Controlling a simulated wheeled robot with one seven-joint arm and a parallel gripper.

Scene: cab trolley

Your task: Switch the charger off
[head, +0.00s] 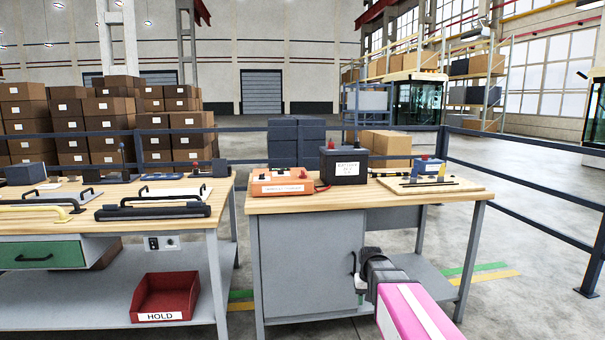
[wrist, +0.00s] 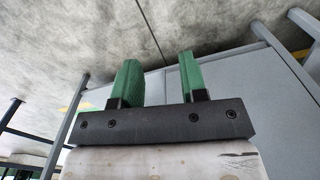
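An orange box, which looks like the charger (head: 282,183), sits on the left part of the right-hand wooden bench. It has a white label on its front and small red and dark parts on top; the switch position is too small to tell. A black battery box (head: 343,167) with a white label and a red cap stands to its right. My gripper shows in the wrist view (wrist: 159,60) with its two green fingers apart and nothing between them. In the head view it is in front of the bench, below the top, well away from the charger.
The right-hand bench (head: 400,203) has a grey cabinet (head: 305,266) with a handle close to my gripper. A blue-grey unit (head: 428,167) and a wooden board (head: 432,187) lie at its right. The left-hand bench (head: 150,216) holds handles and a red HOLD bin (head: 163,294) below. A narrow gap separates the benches.

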